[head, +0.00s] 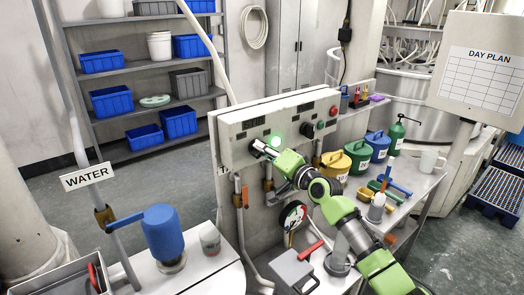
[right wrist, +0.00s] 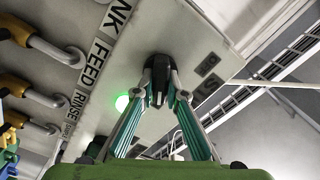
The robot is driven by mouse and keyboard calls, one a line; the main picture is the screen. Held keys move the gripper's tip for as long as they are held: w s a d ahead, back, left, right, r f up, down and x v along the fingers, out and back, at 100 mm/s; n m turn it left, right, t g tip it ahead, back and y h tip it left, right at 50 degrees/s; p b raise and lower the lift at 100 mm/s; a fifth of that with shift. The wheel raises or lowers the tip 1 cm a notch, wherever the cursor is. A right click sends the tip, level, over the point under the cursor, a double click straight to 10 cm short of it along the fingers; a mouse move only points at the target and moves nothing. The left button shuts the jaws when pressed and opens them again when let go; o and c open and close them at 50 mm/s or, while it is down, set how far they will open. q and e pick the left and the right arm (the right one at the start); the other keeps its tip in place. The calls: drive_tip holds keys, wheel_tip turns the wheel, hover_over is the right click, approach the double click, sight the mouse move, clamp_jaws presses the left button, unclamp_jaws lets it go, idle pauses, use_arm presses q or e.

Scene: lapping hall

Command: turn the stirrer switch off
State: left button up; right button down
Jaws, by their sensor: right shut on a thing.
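The control panel (head: 278,115) is a long pale box on a stand in the middle of the head view. My right gripper (head: 259,147) reaches its left part, beside a lit green lamp (head: 277,142). In the right wrist view its two fingers (right wrist: 160,88) are shut on a black switch knob (right wrist: 160,68) on the panel face. The lit green lamp (right wrist: 122,103) is close by on the left. The fingers hide part of the knob, and I cannot read its label or its setting. My left gripper is not in view.
More controls, including a red button (head: 333,111), sit along the panel to the right. Below them a bench carries a yellow can (head: 335,166) and blue and green cans. Label strips and yellow-handled pipes (right wrist: 15,84) show in the right wrist view.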

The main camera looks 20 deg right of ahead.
drive_tip(key=n+b, duration=0.3)
drive_tip(key=shift+f, duration=0.2)
drive_tip(key=n+b, duration=0.2)
drive_tip(key=n, duration=0.2)
drive_tip(key=shift+r+b, duration=0.1)
drive_tip(key=shift+b, duration=0.3)
drive_tip(key=shift+s+a+r+n+b, duration=0.1)
drive_tip(key=shift+n+b, duration=0.15)
drive_tip(key=shift+n, duration=0.3)
drive_tip(key=shift+a+n+b, duration=0.1)
drive_tip(key=shift+n+b, duration=0.15)
drive_tip(key=shift+n, duration=0.3)
drive_tip(key=shift+n+b, duration=0.3)
drive_tip(key=shift+n, duration=0.8)
drive_tip(key=c, duration=2)
unclamp_jaws()
drive_tip(key=shift+c, duration=0.2)
drive_tip(key=shift+r, duration=0.1)
drive_tip(key=v, duration=1.2)
